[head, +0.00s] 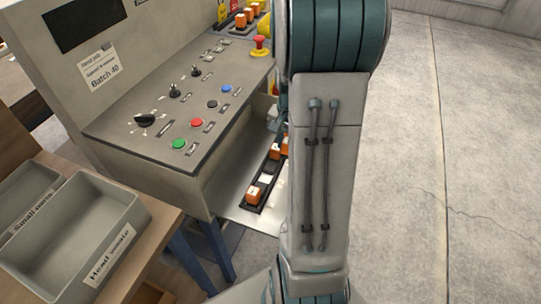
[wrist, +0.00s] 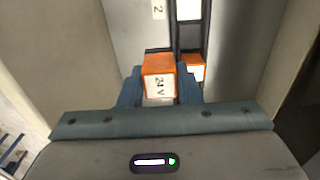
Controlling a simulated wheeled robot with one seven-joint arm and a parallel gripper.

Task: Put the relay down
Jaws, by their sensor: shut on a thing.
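My gripper (wrist: 159,88) is shut on an orange relay with a white face marked "24 V" (wrist: 159,78), held between its two dark blue fingers in the wrist view. Just beyond and to the right, another orange relay (wrist: 194,64) sits in a dark rail (wrist: 188,30). In the head view, a black rail on the metal shelf below the console carries an orange relay (head: 254,194) at its near end and more orange farther along. My arm hides my gripper and part of that rail there.
The console (head: 160,165) with buttons and knobs stands above the shelf (head: 228,207). An emergency stop (head: 260,45) and more orange relays (head: 241,20) are at the back. A grey bin marked "Head waste" (head: 128,215) is at left. Open floor (head: 480,150) lies right.

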